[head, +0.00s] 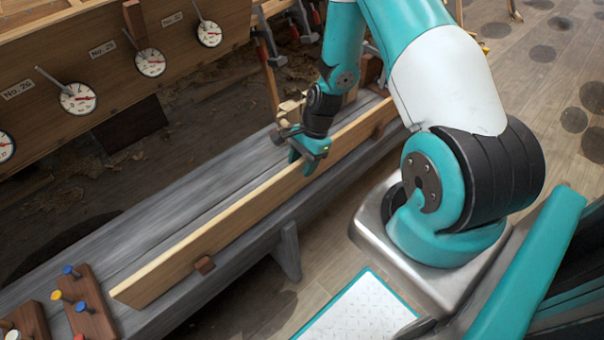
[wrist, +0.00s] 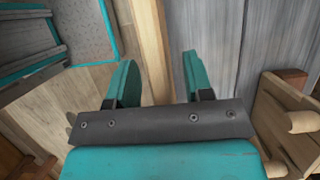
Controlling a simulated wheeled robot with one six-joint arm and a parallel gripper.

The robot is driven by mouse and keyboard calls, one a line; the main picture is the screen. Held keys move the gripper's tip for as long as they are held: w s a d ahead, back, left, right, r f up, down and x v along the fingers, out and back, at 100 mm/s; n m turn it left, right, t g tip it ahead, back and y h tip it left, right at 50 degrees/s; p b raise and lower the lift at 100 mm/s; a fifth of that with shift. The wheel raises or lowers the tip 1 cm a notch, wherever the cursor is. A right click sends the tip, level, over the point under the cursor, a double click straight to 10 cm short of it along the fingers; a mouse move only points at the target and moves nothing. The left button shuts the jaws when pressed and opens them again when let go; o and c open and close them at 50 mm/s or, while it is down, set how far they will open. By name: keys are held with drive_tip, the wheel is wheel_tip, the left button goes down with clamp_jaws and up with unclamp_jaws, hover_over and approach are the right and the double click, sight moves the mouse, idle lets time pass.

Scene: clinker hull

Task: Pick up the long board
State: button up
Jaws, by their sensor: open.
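The long board (head: 215,236) is a pale, straight plank standing on its narrow edge along a grey bench (head: 130,240). It runs from the lower left to the upper right in the head view. My gripper (head: 307,158) is over the board's upper edge, past the middle toward the far end. In the wrist view the two teal fingers of my gripper (wrist: 158,78) are apart, with the board (wrist: 150,45) passing between them. A gap shows on the right side of the board; whether the left finger touches it I cannot tell.
A wooden hull (head: 110,60) with several dials rises behind the bench. A wooden piece with round pegs (wrist: 285,115) is right of my gripper in the wrist view.

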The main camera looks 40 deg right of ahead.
clamp_jaws()
drive_tip(key=shift+r, duration=0.1)
idle(0.3)
wheel_tip(320, 180, up, 27)
drive_tip(key=p, duration=1.1)
drive_tip(key=shift+r+p, duration=0.15)
drive_tip(key=shift+p, duration=0.25)
